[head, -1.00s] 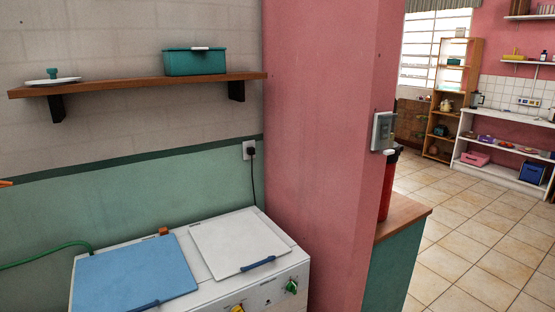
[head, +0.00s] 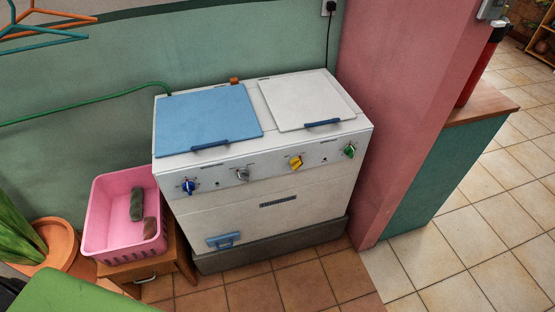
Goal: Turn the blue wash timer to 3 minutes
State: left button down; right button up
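The blue wash timer (head: 188,187) is a round knob at the left end of the front control panel of a white twin-lid washing machine (head: 262,213). Its marks are too small to read, so I cannot tell its setting. To its right on the same panel are a grey knob (head: 242,174), a yellow knob (head: 296,162) and a green knob (head: 349,151). The blue lid (head: 208,121) and the white lid (head: 305,100) are both down. Neither of my grippers is in view.
A pink basket (head: 100,215) with dark items inside stands on a small wooden stool (head: 123,270) left of the washer. A potted plant (head: 62,240) and a green surface (head: 70,292) are at lower left. A pink pillar (head: 410,120) stands at right. The tiled floor before the washer is clear.

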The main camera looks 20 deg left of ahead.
aim_at(188, 186)
jog(key=u, duration=1.25)
